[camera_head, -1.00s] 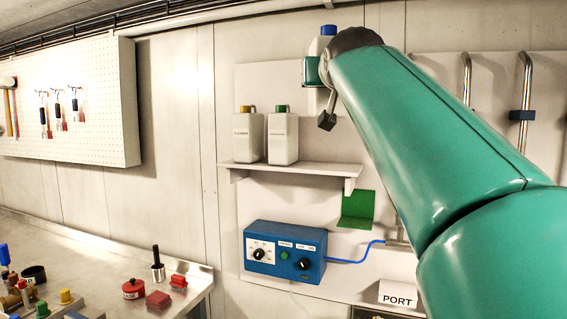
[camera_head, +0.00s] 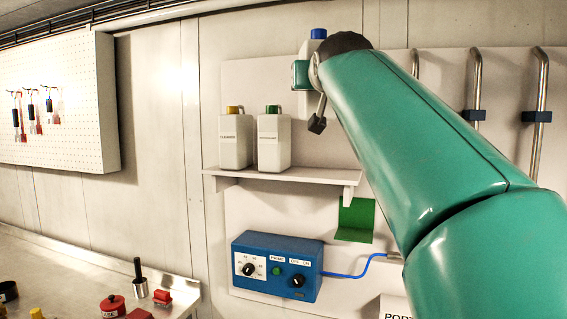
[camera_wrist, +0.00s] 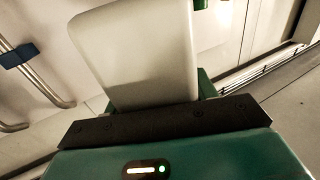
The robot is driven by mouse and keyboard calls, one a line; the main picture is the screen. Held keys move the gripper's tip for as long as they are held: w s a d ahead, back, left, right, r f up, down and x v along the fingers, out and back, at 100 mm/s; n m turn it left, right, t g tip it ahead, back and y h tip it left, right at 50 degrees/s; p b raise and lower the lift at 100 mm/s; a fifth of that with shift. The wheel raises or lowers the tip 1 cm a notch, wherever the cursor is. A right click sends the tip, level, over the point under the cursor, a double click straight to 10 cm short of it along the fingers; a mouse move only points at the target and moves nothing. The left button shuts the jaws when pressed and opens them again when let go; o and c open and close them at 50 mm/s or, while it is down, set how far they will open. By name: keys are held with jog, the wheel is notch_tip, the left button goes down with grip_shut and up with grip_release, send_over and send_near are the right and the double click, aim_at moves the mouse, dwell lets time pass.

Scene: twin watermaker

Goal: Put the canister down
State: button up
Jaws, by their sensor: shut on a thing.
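A white canister with a blue cap (camera_head: 318,35) is held up at the top middle of the head view, mostly hidden behind my arm's end. My gripper (camera_head: 301,74) is shut on it, above the right part of the shelf and apart from it. In the wrist view the pale canister body (camera_wrist: 140,55) rises from behind the dark jaw edge, tilted in that picture. Two more white canisters stand upright on the shelf (camera_head: 290,174): one with a yellow cap (camera_head: 235,140) and one with a green cap (camera_head: 273,140).
The shelf's right part is bare. Below it are a green bracket (camera_head: 355,220) and a blue control box (camera_head: 277,267) with a blue cable. Steel pipes (camera_head: 540,120) run down the wall at right. A workbench with red items (camera_head: 113,305) is at lower left.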

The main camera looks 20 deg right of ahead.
jog(key=w+d+f, duration=0.1)
jog(key=w+f, duration=0.3)
jog(key=w+d+f, duration=0.2)
jog(key=w+f, duration=0.2)
jog(key=w+d+f, duration=0.2)
jog(key=w+f, duration=0.2)
jog(key=w, duration=0.1)
jog(key=shift+d, duration=0.25)
jog(key=shift+s+a+f, duration=0.1)
jog(key=shift+s+f, duration=0.1)
jog(key=shift+f, duration=0.2)
jog(key=shift+w+f, duration=0.1)
jog(key=shift+w, duration=0.1)
jog(key=shift+s, duration=0.15)
jog(key=o, duration=1.6)
jog(key=shift+f, duration=0.25)
jog(key=shift+o, duration=0.2)
